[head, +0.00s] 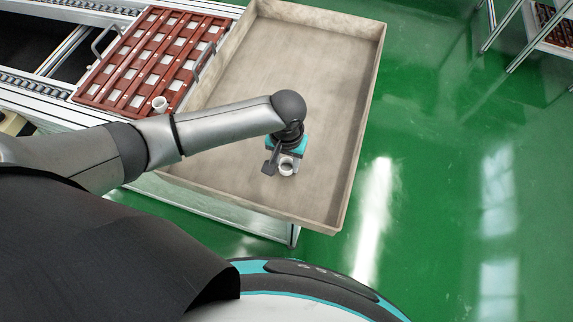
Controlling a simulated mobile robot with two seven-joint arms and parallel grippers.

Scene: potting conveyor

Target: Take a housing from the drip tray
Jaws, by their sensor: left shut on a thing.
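The drip tray (345,130) is a large, shallow beige tray with raised walls, in the middle of the head view. My left gripper (284,168) reaches down into its near part. It is shut on a small white housing (287,168); the gripper partly covers it. I cannot tell whether the housing touches the tray floor. No other housing shows in the tray. My right gripper is not in view.
A red-brown rack (128,62) with several pale pockets and metal handles stands left of the tray. A small white cup-like part (159,104) sits at its near corner. A conveyor (52,83) runs along the left. Green floor (450,150) is clear on the right.

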